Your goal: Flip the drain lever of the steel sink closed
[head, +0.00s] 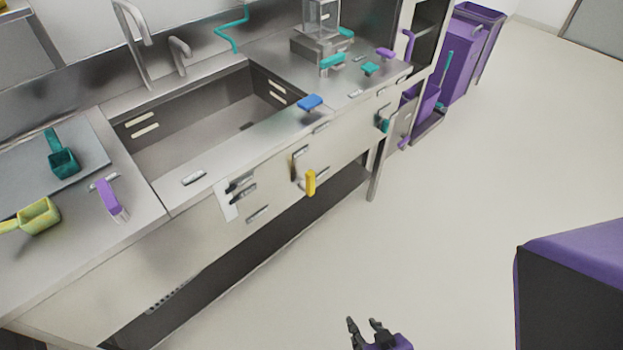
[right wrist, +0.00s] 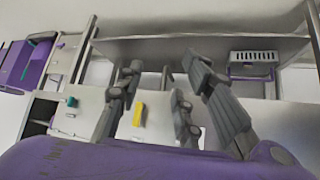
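The steel sink (head: 185,150) is a rectangular basin in a steel counter, in the head view's left half. A yellow lever handle (head: 310,183) hangs down on its front panel; it also shows in the right wrist view (right wrist: 138,114). I cannot tell for sure that this is the drain lever. A blue handle (head: 310,102) is at the sink's front right rim. My right gripper (head: 364,321) is at the head view's bottom edge, over floor, clear of the sink and empty. Its fingers are apart, also in the right wrist view (right wrist: 163,75). My left gripper is out of view.
A green scoop (head: 64,163), a yellow-green scoop (head: 38,216) and a purple handle (head: 109,197) are on the left counter. Small teal and purple fittings are at the right counter. Purple bins (head: 462,60) stand at the back. The floor (head: 450,200) before the sink is clear.

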